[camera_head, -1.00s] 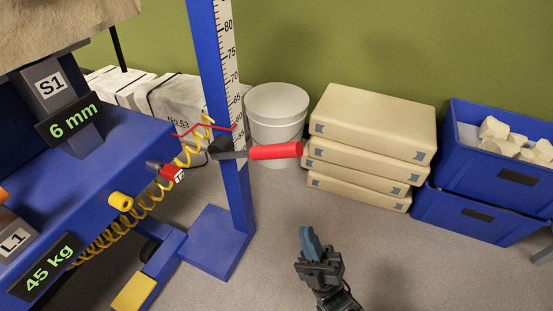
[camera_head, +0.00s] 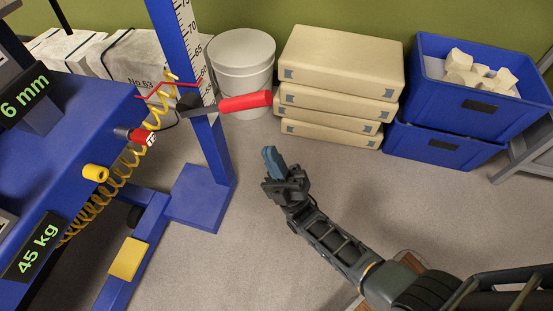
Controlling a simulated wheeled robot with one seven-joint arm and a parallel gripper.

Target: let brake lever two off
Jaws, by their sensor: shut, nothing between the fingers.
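No part in view carries a readable "brake lever two" label. A lever with a red grip (camera_head: 245,102) sticks out to the right from the blue post with the height scale. A flat yellow pedal-like pad (camera_head: 128,258) sits low on the blue frame's foot at lower left. I cannot tell whether either is brake lever two. My gripper (camera_head: 270,158) is shut and empty, its blue-grey fingers pointing up and slightly left. It appears below and right of the red grip, apart from it, and right of the post's base.
The blue post (camera_head: 205,160) stands on a wide foot plate. A coiled yellow hose (camera_head: 108,183) hangs beside the blue bench (camera_head: 80,120). A white bucket (camera_head: 242,60), stacked beige boxes (camera_head: 340,65) and blue crates (camera_head: 440,145) line the wall. Grey floor between is clear.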

